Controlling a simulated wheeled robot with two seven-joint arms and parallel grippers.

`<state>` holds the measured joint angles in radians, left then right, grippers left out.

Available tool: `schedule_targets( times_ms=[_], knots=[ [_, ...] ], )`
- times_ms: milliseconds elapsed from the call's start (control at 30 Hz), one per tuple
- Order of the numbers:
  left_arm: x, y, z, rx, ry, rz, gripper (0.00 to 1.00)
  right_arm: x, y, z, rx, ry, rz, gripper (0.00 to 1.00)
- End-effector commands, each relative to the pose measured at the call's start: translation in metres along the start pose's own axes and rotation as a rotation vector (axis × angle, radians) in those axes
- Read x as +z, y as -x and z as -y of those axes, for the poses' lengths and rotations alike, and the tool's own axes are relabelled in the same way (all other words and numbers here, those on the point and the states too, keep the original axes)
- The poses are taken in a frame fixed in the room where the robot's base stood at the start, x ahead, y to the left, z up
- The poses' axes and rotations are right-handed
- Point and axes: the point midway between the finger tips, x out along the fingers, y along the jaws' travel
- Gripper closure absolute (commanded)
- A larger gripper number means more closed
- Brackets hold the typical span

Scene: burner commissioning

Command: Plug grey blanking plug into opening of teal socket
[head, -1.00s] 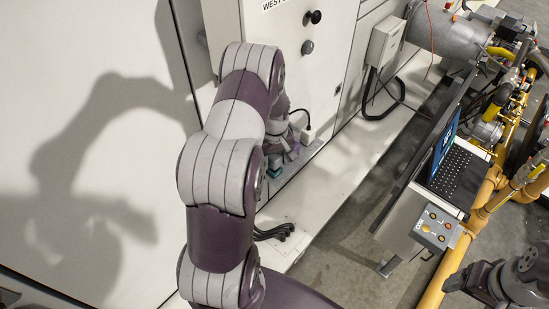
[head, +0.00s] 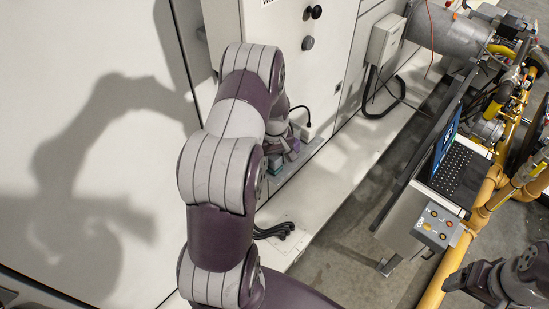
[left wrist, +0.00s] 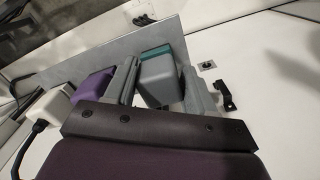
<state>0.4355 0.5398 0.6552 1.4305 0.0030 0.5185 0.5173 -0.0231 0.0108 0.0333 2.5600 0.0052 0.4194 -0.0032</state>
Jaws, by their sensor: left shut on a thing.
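My left gripper (left wrist: 160,88) is shut on the grey blanking plug (left wrist: 158,82), which sits between its two grey fingers in the left wrist view. The teal socket (left wrist: 157,51) shows as a teal edge right at the plug's far end. The plug lines up with it and looks close or touching; I cannot tell how far in it is. The socket's opening is hidden behind the plug. In the head view my left arm largely covers the left gripper (head: 285,150) and the plug. My right gripper (head: 464,280) is at the lower right, far from the socket; its jaw gap is unclear.
A purple connector (left wrist: 92,87) stands close beside the left gripper, on the same grey metal plate (left wrist: 112,58). A white plug (left wrist: 56,104) with a black cable is beyond it. A black bracket (left wrist: 226,94) is on the other side. A control console (head: 432,220) stands to the right.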

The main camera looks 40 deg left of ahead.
Motion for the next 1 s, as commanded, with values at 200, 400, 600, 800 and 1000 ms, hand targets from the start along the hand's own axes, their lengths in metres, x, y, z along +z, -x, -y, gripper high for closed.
schedule_targets(
  times_ms=[200, 400, 600, 800, 1000],
  knots=[
    [0.000, -0.006, 0.000, 0.000, -0.002, 0.000, 0.82, 0.001, -0.004, 0.000, 0.000, 0.000, 0.000, 0.21],
    [0.000, -0.008, 0.000, 0.000, -0.002, 0.000, 0.23, 0.001, -0.005, 0.000, 0.000, 0.000, 0.000, 0.21],
    [0.000, -0.008, 0.000, 0.000, -0.002, 0.000, 0.16, 0.001, -0.005, 0.000, 0.000, 0.000, 0.000, 0.21],
    [-0.001, 0.001, -0.001, 0.002, -0.001, -0.004, 0.16, 0.001, -0.010, 0.000, 0.000, 0.000, 0.000, 0.21],
    [-0.001, 0.049, -0.001, 0.004, -0.001, -0.007, 0.16, 0.003, -0.027, 0.000, 0.000, 0.000, 0.000, 0.21]
  ],
)
